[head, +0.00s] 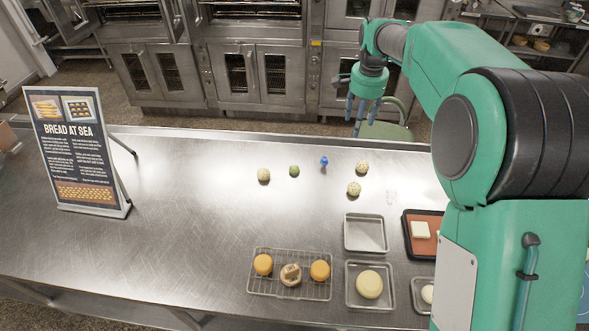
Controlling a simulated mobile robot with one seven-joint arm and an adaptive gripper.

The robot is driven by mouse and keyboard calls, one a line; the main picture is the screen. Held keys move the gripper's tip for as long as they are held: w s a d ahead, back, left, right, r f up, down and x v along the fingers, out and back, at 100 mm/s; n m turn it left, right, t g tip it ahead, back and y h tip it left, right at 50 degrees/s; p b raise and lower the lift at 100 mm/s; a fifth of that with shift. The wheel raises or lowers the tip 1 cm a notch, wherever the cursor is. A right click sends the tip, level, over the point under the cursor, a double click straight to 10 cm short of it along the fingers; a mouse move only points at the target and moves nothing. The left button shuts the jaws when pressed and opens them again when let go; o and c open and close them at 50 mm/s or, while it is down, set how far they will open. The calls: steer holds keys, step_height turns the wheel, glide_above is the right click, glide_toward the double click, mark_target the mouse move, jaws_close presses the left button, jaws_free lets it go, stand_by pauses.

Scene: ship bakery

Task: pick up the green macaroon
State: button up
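The green macaroon (294,171) is a small round green piece lying on the steel counter, between a pale speckled ball on its left and a small blue object on its right. My gripper (361,112) is up and to the right of it in the head view, beyond the counter's far edge in the picture. Its blue-grey fingers point down and stand apart, with nothing seen between them. The gripper is clear of the macaroon, and nothing hides the macaroon.
Speckled balls (354,188) and the blue object (324,161) lie near the macaroon. A wire rack (257,287) with buns, metal trays (366,219) and a dark tray (407,237) stand in front. A sign (82,150) stands left. The left-middle counter (190,215) is clear.

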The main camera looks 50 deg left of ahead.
steer(key=s+a+f, duration=0.5)
steer(key=a+f, duration=0.3)
steer(key=a, duration=0.3)
steer(key=h+p, duration=0.1)
steer(key=p, duration=0.1)
glide_above(294, 167)
step_height(294, 167, down, 7)
steer(key=shift+g, duration=0.4)
steer(key=shift+w+a+f, duration=0.1)
steer(key=shift+w+f, duration=0.05)
steer(key=shift+f, duration=0.05)
steer(key=shift+f+b, duration=0.3)
steer(key=shift+f, duration=3.9)
steer(key=shift+f, duration=2.6)
